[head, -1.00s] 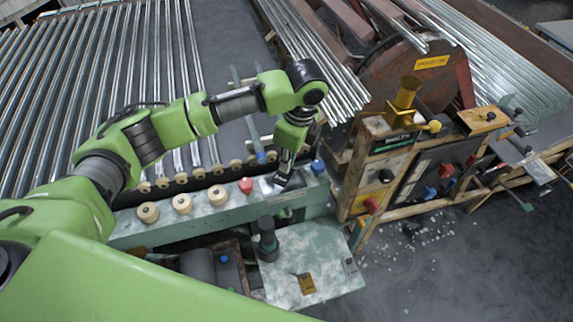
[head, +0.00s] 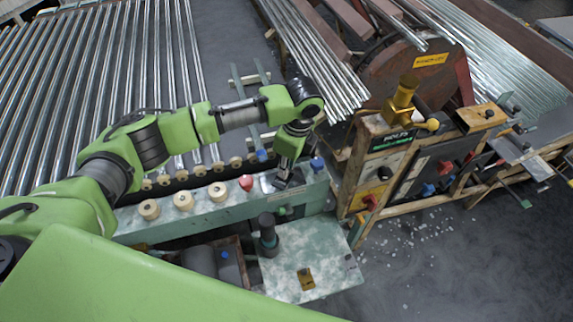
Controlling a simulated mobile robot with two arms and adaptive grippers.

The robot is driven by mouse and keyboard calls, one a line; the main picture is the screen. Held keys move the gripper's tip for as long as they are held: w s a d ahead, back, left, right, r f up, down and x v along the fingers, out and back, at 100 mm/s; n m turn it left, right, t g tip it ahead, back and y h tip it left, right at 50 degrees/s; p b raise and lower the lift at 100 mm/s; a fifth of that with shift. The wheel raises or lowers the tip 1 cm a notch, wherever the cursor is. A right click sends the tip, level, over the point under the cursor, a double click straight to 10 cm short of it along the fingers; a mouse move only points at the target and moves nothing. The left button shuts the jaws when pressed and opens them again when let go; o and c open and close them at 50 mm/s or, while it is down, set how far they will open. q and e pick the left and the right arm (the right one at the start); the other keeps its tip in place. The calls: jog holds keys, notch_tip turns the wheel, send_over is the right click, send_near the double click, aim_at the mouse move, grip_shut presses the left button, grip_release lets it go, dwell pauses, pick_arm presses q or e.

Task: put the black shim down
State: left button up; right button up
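My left gripper (head: 284,181) points down over the pale green machine rail (head: 218,211), close above or touching a light grey metal plate (head: 267,185) on it. Its fingers are dark and small here, so I cannot tell whether they are open or shut. I cannot make out the black shim as a separate thing; if it is at the fingers, it blends with them. My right gripper is not in view.
A red knob (head: 246,182) and a blue knob (head: 317,163) flank the gripper. Cream rollers (head: 183,201) line the rail to the left.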

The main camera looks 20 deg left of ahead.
aim_at(292, 176)
pick_arm(q)
notch_tip(292, 176, up, 12)
jog(key=d+b, duration=0.1)
jog(key=b, duration=0.2)
jog(key=shift+s+d, duration=0.15)
jog(key=shift+d, duration=0.25)
dwell(0.4)
